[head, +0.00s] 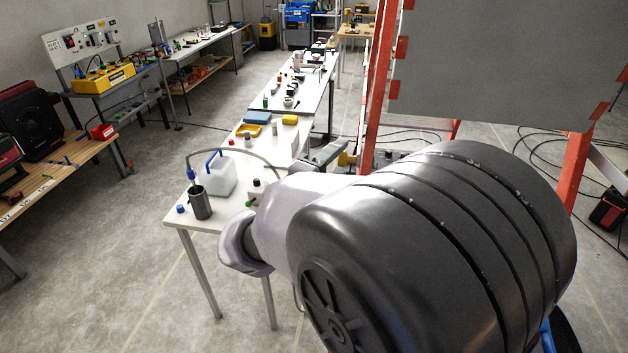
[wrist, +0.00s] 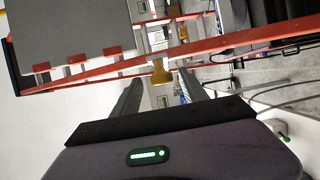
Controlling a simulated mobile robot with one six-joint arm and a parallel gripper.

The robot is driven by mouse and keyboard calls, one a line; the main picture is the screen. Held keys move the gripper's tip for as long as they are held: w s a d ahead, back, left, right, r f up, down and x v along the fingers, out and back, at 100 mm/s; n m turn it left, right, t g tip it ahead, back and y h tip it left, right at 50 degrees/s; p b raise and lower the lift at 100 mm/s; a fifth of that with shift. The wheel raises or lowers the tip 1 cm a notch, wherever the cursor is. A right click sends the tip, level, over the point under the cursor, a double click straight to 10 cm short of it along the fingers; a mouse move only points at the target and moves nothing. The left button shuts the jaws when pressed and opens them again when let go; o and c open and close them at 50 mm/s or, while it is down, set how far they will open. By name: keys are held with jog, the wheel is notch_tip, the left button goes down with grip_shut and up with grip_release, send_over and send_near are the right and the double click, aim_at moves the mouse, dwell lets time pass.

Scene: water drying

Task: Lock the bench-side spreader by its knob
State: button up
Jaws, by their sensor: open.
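A yellow knob (head: 347,158) shows in the head view beside the red frame's near leg. In the wrist view the yellow knob (wrist: 160,74) appears between and just beyond my fingertips. My gripper (head: 328,154) is open, its dark fingers pointing towards the knob. In the wrist view my gripper (wrist: 161,82) has its two fingers apart, with nothing held between them. The spreader bar itself is hard to make out behind the knob, and I cannot tell its exact position. My arm hides part of the frame's lower area in the head view.
The red frame (head: 378,85) carries a large grey panel (head: 490,65). A white bench (head: 225,208) to the left holds a jug (head: 217,176), a dark cup (head: 201,203) and a hose. Black cables (head: 545,150) lie on the floor at right. Open floor lies at left.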

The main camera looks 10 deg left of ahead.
jog(key=v, duration=1.5)
jog(key=shift+s+f, duration=0.1)
